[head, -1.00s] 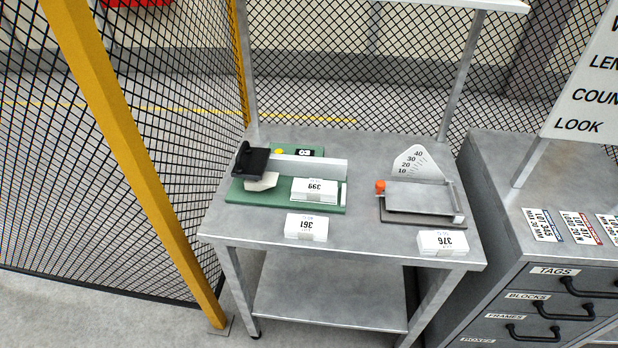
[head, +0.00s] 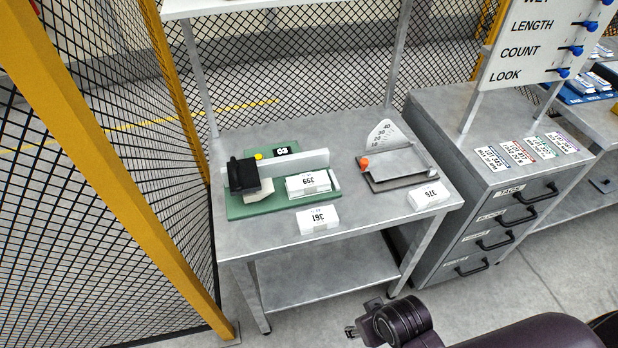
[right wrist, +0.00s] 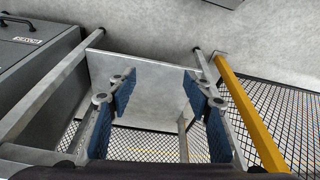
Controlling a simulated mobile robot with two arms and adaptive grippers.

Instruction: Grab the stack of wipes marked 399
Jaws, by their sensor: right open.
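The stack of wipes marked 399 (head: 309,184) is a white block lying on the green base (head: 258,206) of a device on the grey table. A stack marked 361 (head: 318,219) lies in front of it at the table's front edge. A stack marked 376 (head: 429,195) lies at the right front corner. My right gripper (right wrist: 158,89) is open and empty, with blue pads, in the right wrist view. In the head view my right arm comes in at the bottom right, below and in front of the table, apart from the stacks. My left gripper is not in view.
A black clamp-like block (head: 243,174) stands left of stack 399, with a grey fence (head: 300,160) behind. A plate with an orange knob (head: 365,163) sits at the right. A yellow post (head: 110,170) and mesh fence are left; a drawer cabinet (head: 480,240) is right.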

